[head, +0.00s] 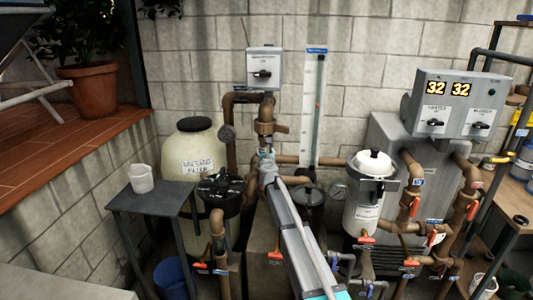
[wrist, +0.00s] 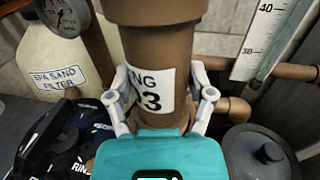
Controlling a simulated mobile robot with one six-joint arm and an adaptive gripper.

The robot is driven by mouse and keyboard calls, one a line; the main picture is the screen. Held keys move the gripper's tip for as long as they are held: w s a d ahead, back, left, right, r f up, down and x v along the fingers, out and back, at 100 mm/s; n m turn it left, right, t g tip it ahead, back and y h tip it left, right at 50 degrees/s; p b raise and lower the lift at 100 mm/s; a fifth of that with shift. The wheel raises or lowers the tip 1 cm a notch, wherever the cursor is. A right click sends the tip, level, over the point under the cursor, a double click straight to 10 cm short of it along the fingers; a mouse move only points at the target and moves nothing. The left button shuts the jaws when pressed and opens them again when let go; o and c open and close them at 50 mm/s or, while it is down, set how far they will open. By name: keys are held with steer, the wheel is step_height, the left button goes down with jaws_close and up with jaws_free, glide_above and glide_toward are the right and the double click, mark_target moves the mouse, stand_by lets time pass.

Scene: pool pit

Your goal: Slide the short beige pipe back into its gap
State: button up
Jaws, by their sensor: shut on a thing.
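A short brown-beige pipe (wrist: 145,50) with a white label reading partly "NG" and "3" stands roughly upright in the middle of the wrist view. A wider collar of the same colour (wrist: 155,10) sits at its upper end. My gripper (wrist: 160,98) is shut on this pipe, one grey finger on each side of the label. In the head view my gripper (head: 266,160) is at the pipework below the grey switch box, and my arm hides much there. The pipe's lower end is hidden behind my gripper, so I cannot tell whether it meets other pipework.
The cream sand filter (head: 195,145) and a black-lidded pot (head: 220,188) stand left. A level gauge (head: 315,105) is on the wall behind. A white-lidded canister (head: 368,190) stands right. A horizontal pipe (wrist: 298,71) runs close to the right of my gripper.

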steer(key=shift+w+d, duration=0.1)
steer(key=shift+w, duration=0.15)
stand_by(0.3)
steer(key=shift+w, duration=0.1)
steer(key=shift+c, duration=1.1)
steer(key=shift+w+f, duration=0.1)
steer(key=shift+w, duration=0.1)
steer(key=shift+w+f+b, duration=0.2)
steer(key=shift+b, duration=0.1)
steer(key=shift+s, duration=0.1)
stand_by(0.4)
steer(key=o, duration=1.2)
steer(key=shift+f, duration=0.1)
steer(key=shift+o, duration=0.2)
